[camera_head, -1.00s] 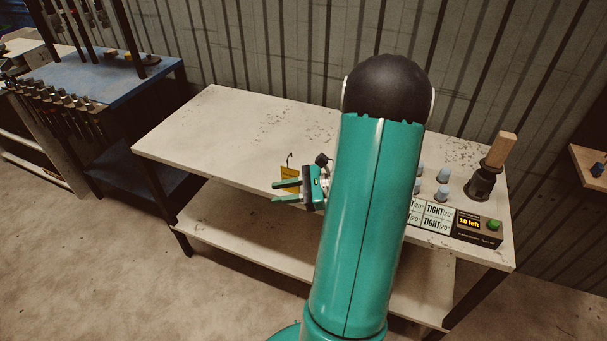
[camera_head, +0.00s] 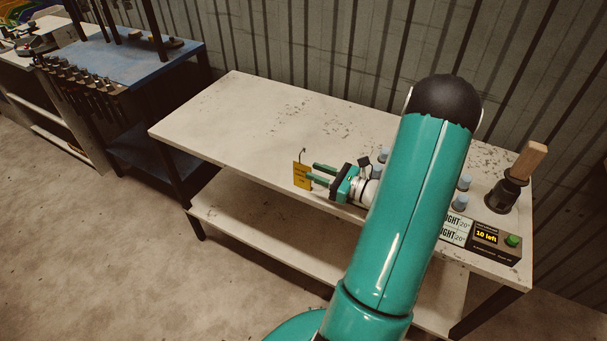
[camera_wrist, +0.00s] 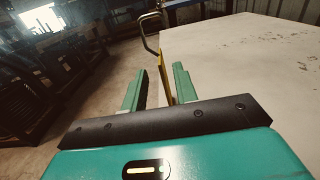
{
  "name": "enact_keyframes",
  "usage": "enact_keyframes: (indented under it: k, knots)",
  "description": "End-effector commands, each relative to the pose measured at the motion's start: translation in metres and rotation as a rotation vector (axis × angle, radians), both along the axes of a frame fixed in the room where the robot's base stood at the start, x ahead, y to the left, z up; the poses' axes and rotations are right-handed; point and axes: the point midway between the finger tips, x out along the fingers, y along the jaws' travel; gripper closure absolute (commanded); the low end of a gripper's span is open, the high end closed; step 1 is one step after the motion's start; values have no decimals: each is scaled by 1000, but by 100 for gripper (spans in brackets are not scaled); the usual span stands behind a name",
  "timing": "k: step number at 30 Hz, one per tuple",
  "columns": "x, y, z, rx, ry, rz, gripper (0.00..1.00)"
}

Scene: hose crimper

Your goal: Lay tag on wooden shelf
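The tag (camera_head: 302,175) is a small yellow plate, upright at the front edge of the pale bench, with a bent wire hook at its top. In the wrist view the tag (camera_wrist: 164,77) shows almost edge-on, between the finger lines and closer to the right finger. My gripper (camera_head: 315,173) is open, with its two green fingers pointing left at the tag, the tips close to it. In the wrist view a gap shows between the fingers of my gripper (camera_wrist: 156,80). I cannot tell whether a finger touches the tag. The wooden shelf is not clearly in view now.
The pale bench (camera_head: 235,110) is clear on its left part. At its right stand pale blue caps (camera_head: 464,183), a dark holder with a wooden handle (camera_head: 527,160) and a counter box (camera_head: 494,241). A blue-topped table (camera_head: 130,68) stands at the left.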

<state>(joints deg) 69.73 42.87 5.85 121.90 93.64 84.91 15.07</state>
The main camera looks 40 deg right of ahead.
Motion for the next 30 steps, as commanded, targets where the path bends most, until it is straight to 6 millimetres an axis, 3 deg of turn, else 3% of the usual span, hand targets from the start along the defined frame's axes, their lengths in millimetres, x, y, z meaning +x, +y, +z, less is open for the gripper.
enact_keyframes:
  k: [5,14,21,26,30]
  knots:
    - [10,2,0,0,0,-1,71]
    - [48,12,1,-2,-2,-1,71]
    - [52,13,0,-2,-1,-2,71]
    - [51,13,0,-2,-1,-2,100]
    - [51,13,0,-2,-1,-2,100]
